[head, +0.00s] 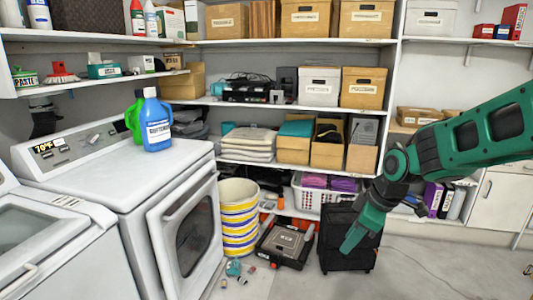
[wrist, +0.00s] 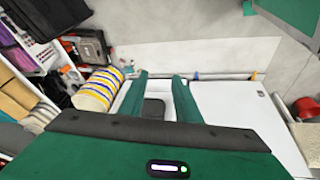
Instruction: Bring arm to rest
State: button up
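My green arm (head: 460,140) reaches in from the right in the head view, with its end angled down. My gripper (head: 348,246) hangs in front of a black suitcase (head: 347,262), seen nearly edge-on and covering part of it. In the wrist view, the two green fingers of my gripper (wrist: 159,76) stand apart with nothing held between them. The white machine and floor show beyond the fingers. I cannot tell how far the gripper is from the suitcase.
A white washer (head: 115,185) fills the left, with green and blue bottles (head: 157,125) on top. A striped basket (head: 238,212) and a toolbox (head: 284,243) stand on the floor. Shelves with boxes (head: 362,88) line the back. Floor at lower right (head: 440,275) is clear.

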jog(key=s+d+r+m+g+h, duration=0.1)
jog(key=s+d+r+m+h, duration=0.1)
jog(key=s+d+m, duration=0.85)
jog(key=s+d+m+g, duration=0.1)
jog(key=s+d+m, duration=0.3)
jog(key=s, duration=0.4)
jog(key=s+d+m+g, duration=0.1)
jog(key=s+d+m, duration=0.2)
jog(key=s, duration=0.6)
jog(key=shift+s+d+f+m, duration=0.25)
jog(key=shift+d+m, duration=0.1)
jog(key=shift+d, duration=0.25)
jog(key=shift+d, duration=0.1)
